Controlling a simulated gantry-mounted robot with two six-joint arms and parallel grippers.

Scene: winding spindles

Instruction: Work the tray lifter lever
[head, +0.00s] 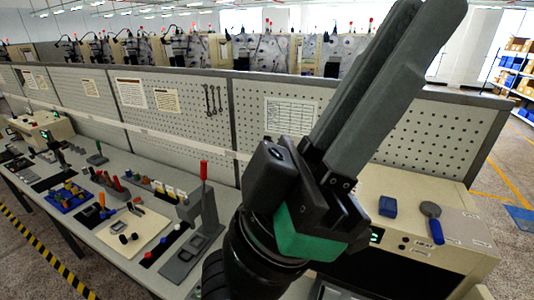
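A grey stand (207,214) with an upright red-handled lever (204,171) is on the bench left of my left gripper. Smaller upright levers with green tops stand further left, one of them on a grey base (96,158). No label shows which one is the tray lifter lever. My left gripper (425,15) is large and close to the camera, with a green band. Its two grey fingers point up and right, lie side by side with no clear gap, and hold nothing visible. They are apart from the levers. My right gripper is not in view.
A beige board (133,238), a blue tray (68,197) and small parts crowd the bench at left. A perforated panel (190,105) runs along its back. A blue block (388,206) and a blue-handled round tool (434,224) rest on the beige unit at right.

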